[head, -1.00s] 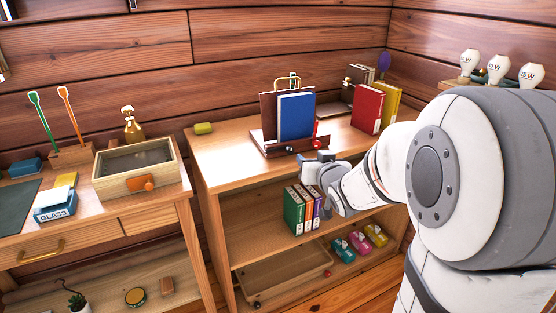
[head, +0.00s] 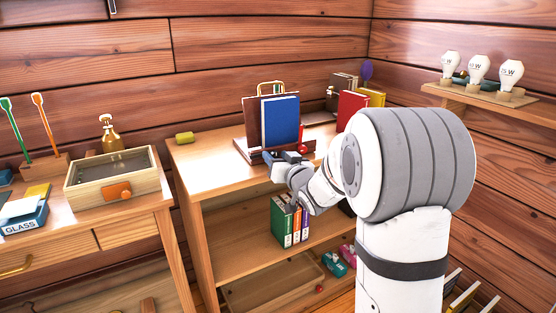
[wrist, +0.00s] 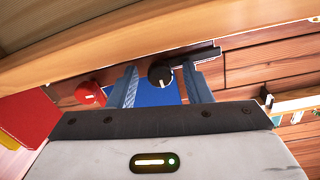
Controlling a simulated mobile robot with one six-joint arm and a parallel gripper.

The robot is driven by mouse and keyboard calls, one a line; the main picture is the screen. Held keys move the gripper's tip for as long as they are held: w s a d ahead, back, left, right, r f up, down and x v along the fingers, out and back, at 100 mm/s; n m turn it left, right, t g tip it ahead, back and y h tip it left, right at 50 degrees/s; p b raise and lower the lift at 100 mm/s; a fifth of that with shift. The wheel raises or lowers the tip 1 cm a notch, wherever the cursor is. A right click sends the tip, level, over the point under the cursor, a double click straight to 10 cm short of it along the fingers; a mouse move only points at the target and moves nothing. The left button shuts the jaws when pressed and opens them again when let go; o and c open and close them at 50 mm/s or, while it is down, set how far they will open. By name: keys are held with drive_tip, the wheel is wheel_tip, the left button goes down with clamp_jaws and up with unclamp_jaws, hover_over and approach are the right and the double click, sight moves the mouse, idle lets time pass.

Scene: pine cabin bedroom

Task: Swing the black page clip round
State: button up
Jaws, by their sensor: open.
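The black page clip (wrist: 160,74) is a round black knob with a white mark, on the dark wooden lip of the book stand (head: 246,151). In the wrist view it sits between the tips of my gripper (wrist: 159,78), whose two blue-grey fingers are apart, one on each side. I cannot tell whether either finger touches it. In the head view my gripper (head: 283,168) is at the stand's front lip and appears to hide the black clip. A red page clip (wrist: 90,93) is beside it, left of the fingers; it also shows in the head view (head: 302,149). A blue book (head: 280,121) leans on the stand.
The stand is on a wooden shelf unit (head: 205,175). Red and yellow books (head: 351,106) stand behind to the right. Green and other binders (head: 283,222) are on the shelf below my gripper.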

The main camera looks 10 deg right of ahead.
drive_tip(key=shift+c, duration=0.4)
clamp_jaws()
